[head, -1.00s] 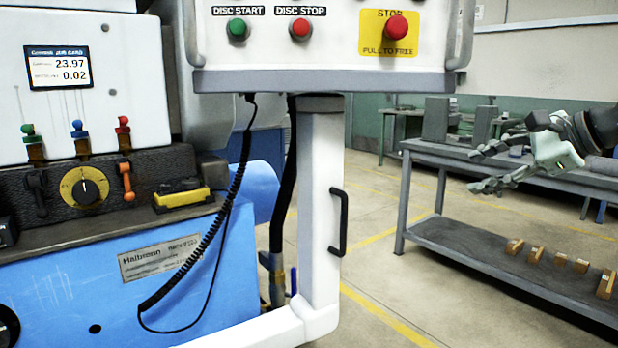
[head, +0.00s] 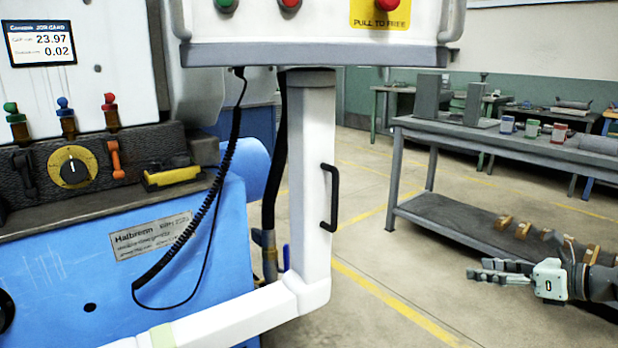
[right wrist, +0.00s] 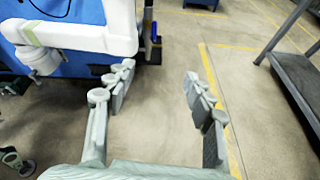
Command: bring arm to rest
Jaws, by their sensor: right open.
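My right gripper (head: 500,272) is at the lower right of the head view, in front of the grey workbench and low over the floor. In the right wrist view its fingers (right wrist: 158,95) are spread apart with only bare floor between them. It holds nothing. My left gripper does not show in either view.
The blue grinder (head: 180,262) with its white control panel post (head: 318,190) stands at left and centre. A grey workbench (head: 470,143) with a lower shelf (head: 445,218) stands at right. Bare floor with a yellow line (head: 385,297) lies between them.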

